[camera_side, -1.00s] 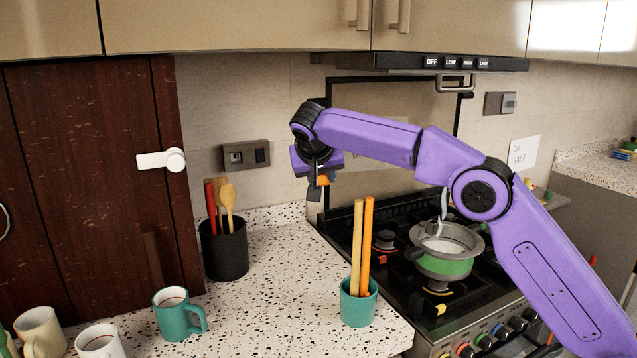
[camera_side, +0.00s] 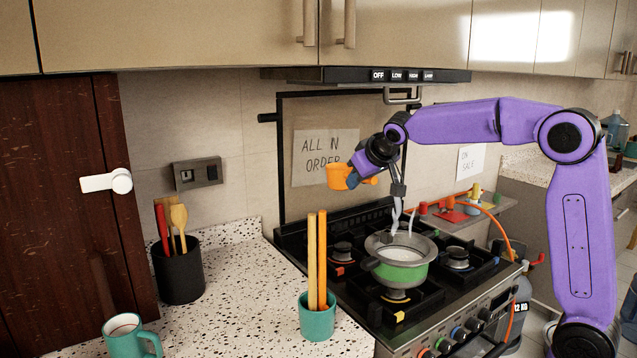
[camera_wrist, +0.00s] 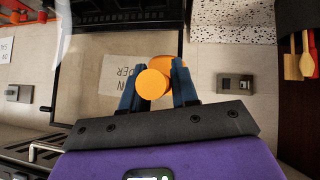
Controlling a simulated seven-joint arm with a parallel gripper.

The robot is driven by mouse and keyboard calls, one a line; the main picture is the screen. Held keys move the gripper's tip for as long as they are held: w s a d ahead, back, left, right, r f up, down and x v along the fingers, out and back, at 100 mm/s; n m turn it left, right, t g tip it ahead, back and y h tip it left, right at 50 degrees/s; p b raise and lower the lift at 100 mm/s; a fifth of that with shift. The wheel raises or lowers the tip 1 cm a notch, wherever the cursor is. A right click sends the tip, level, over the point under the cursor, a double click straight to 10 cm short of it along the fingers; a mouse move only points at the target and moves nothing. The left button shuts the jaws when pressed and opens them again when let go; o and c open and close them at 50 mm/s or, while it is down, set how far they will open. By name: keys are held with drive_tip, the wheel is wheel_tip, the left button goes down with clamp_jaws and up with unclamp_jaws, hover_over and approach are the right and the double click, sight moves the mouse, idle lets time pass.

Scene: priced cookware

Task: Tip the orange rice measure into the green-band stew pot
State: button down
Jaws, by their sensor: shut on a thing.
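The orange rice measure (camera_side: 340,177) is up in the air above the back left of the stove, its cup to the left and its handle toward my gripper (camera_side: 362,179). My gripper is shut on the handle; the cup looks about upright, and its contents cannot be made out. In the wrist view the orange measure (camera_wrist: 153,83) shows between the blue fingers of my gripper (camera_wrist: 157,88). The green-band stew pot (camera_side: 405,273) stands on a front burner, open, with pale contents and steam above it. The measure is higher and to the left of the pot.
A teal cup (camera_side: 317,322) with tall sticks stands at the counter edge left of the stove. A black utensil holder (camera_side: 178,272) and a teal mug (camera_side: 131,337) are farther left. The range hood (camera_side: 365,76) hangs above. A paper sign (camera_side: 318,155) is behind the measure.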

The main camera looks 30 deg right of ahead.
drive_tip(key=s+d+n+y, duration=0.1)
drive_tip(key=s+d, duration=1.3)
drive_tip(key=d, duration=0.3)
wheel_tip(320, 180, down, 11)
drive_tip(key=shift+w+a, duration=0.35)
drive_tip(key=shift+w+f+n, duration=0.1)
drive_tip(key=shift+n, duration=0.2)
drive_tip(key=shift+a+g, duration=0.1)
drive_tip(key=shift+g, duration=0.4)
drive_tip(key=w+a+r+n+g+h, duration=0.2)
drive_tip(key=w+a+n+g+h, duration=0.3)
drive_tip(key=w+g+h, duration=0.4)
drive_tip(key=shift+w+a+r+g+h, duration=0.25)
drive_tip(key=shift+a+g+h, duration=0.7)
drive_tip(key=shift+g, duration=1.35)
